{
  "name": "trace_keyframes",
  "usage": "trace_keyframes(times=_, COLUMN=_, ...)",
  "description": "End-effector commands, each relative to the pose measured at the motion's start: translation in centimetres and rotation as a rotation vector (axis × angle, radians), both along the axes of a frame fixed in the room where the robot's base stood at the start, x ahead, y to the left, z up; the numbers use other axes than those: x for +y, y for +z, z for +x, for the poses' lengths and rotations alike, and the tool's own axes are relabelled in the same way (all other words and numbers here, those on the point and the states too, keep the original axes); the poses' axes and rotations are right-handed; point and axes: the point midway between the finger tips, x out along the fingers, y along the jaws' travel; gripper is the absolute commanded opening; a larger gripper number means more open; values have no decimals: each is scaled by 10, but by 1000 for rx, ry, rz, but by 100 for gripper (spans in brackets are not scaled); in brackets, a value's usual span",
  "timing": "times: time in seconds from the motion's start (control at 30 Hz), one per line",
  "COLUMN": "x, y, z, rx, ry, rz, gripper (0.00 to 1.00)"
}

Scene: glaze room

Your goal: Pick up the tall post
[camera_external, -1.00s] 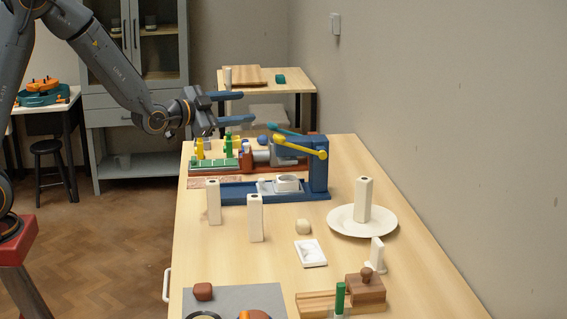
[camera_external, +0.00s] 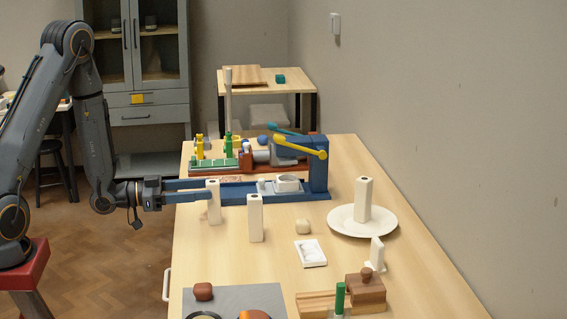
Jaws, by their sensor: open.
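Several pale square posts with dark holes in their tops stand on the wooden table. One is at the left edge (camera_external: 214,209), one a little nearer and to the right (camera_external: 256,221), and one on a white plate (camera_external: 346,224). They look similar in height. A thin, much taller pale post (camera_external: 228,100) rises upright at the table's far end; its foot is hidden. My gripper (camera_external: 205,189) is open and level, its blue fingers pointing right at the left-edge post. I cannot tell whether that post is between the fingertips or touching them.
A blue press frame (camera_external: 318,165) with a yellow lever lies just behind the left-edge post.

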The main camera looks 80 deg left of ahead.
Motion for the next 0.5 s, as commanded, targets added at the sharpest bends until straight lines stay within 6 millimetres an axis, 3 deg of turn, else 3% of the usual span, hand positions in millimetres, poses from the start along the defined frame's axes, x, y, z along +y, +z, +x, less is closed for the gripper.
trace_keyframes(times=0.17, x=2, y=-5, z=6, rx=12, ry=-15, rz=4, gripper=50)
trace_keyframes(times=0.5, x=0, y=-3, z=43, rx=12, ry=-17, rz=3, gripper=50)
